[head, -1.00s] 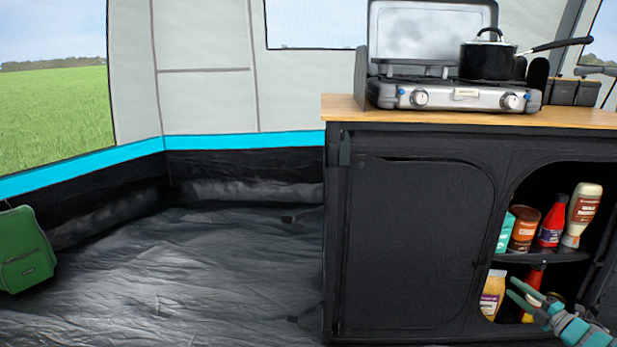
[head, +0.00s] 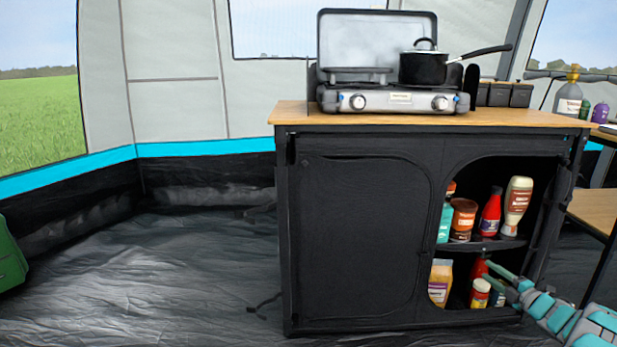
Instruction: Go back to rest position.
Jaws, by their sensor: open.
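My gripper (head: 500,277) is at the lower right of the head view, in front of the lower shelf of the black cabinet (head: 362,235). Its teal fingers are spread apart, and I see nothing between them. My forearm reaches in from the bottom right corner. Behind the fingers, part of a red bottle (head: 478,268) and a small jar (head: 480,292) show on the lower shelf; the fingers partly cover what stands at the right there. I cannot tell how close the fingertips are to these items.
A stove (head: 390,102) with a black pot (head: 424,67) stands on the cabinet's wooden top (head: 290,113). Several bottles stand on the upper shelf. The floor (head: 150,270) at the left is clear.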

